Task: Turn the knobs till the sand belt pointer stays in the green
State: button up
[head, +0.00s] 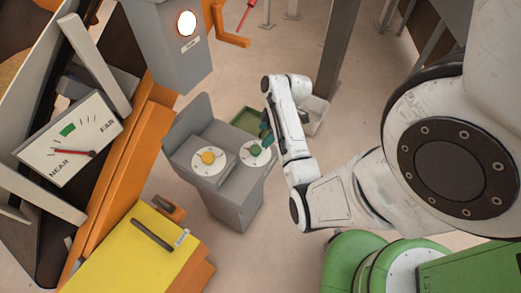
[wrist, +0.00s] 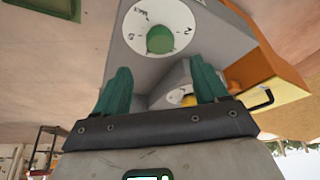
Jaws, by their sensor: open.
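The gauge (head: 68,140) at the left in the head view has a white face marked NEAR and FAR. Its red pointer (head: 72,153) lies outside the green patch (head: 68,130), on the NEAR side. A grey console (head: 231,205) carries a yellow knob (head: 208,157) and a green knob (head: 255,150) on white dials. My gripper (head: 267,136) is by the green knob. In the wrist view my gripper (wrist: 160,70) is open, with the green knob (wrist: 160,39) ahead, roughly between its fingers and apart from them.
A grey post with a lit white lamp (head: 187,23) stands behind the console. A yellow box with a dark handle (head: 151,234) is at the front left. A green tray (head: 247,119) lies behind the console. Open floor shows around the console.

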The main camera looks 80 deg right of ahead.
aim_at(255, 149)
jog(key=b+x, duration=0.1)
jog(key=x, duration=0.7)
jog(key=shift+w+f, duration=0.1)
jog(key=shift+f, duration=0.25)
jog(key=c, duration=1)
